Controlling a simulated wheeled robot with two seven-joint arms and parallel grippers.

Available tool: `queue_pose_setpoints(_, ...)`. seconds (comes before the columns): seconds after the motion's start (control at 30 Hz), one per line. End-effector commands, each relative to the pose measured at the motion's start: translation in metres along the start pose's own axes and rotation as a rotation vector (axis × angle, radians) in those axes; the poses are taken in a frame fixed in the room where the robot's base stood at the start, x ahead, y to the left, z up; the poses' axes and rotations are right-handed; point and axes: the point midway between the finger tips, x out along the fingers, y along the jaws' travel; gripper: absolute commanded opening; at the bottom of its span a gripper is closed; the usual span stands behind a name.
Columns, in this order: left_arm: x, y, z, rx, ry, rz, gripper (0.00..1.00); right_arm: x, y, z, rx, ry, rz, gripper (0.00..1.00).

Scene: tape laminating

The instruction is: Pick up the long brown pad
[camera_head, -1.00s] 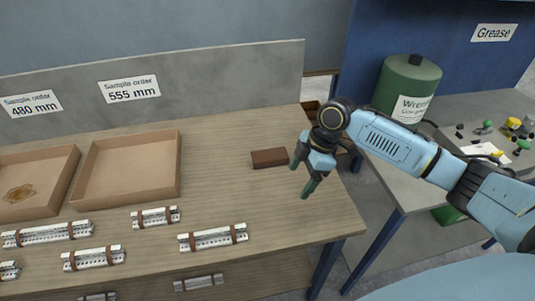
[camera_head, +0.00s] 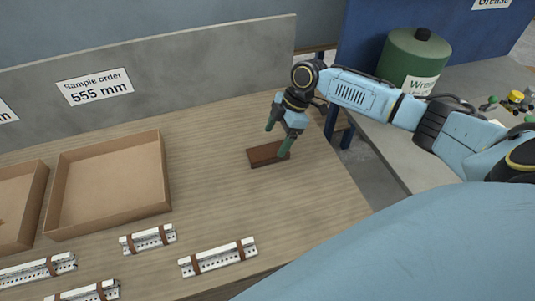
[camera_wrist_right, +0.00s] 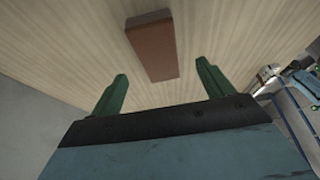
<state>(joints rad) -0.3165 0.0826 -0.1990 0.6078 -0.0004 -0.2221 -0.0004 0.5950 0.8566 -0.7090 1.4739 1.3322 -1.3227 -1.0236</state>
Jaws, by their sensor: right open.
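The long brown pad (camera_head: 266,154) lies flat on the wooden table, right of the open boxes. In the right wrist view the pad (camera_wrist_right: 152,46) shows ahead of and between the two green fingers. My right gripper (camera_head: 277,140) is open and empty, above the pad's right part, and one finger hides a bit of it. In the wrist view the gripper (camera_wrist_right: 160,88) has a wide gap between its fingertips. I cannot tell the exact height of the fingertips over the table. My left gripper is not in view.
Two open cardboard boxes (camera_head: 163,172) stand on the left of the table (camera_head: 300,215). Several white rails with brown bands (camera_head: 218,257) lie along its front. A grey panel (camera_head: 200,62) closes the back. A green drum (camera_head: 412,62) stands on the side bench.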

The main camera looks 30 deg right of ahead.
Motion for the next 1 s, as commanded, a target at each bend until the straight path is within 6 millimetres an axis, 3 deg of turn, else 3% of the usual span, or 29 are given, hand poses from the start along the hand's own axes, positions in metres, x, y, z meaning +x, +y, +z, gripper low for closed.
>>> queue_pose_setpoints(0.17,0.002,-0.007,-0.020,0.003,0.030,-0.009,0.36,0.010,0.000,0.000,0.000,0.000,0.001,0.80)
queue_pose_setpoints(0.3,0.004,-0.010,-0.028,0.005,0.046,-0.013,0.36,0.029,0.001,0.000,0.000,0.000,-0.001,0.80)
queue_pose_setpoints(0.5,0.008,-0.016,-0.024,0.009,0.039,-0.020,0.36,0.054,0.001,0.001,0.000,-0.001,0.000,0.80)
queue_pose_setpoints(0.7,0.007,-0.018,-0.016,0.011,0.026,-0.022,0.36,0.055,0.001,0.001,0.000,-0.001,0.001,0.80)
queue_pose_setpoints(1.0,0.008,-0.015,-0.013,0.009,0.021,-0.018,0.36,0.054,0.001,0.001,0.000,-0.001,0.001,0.43)
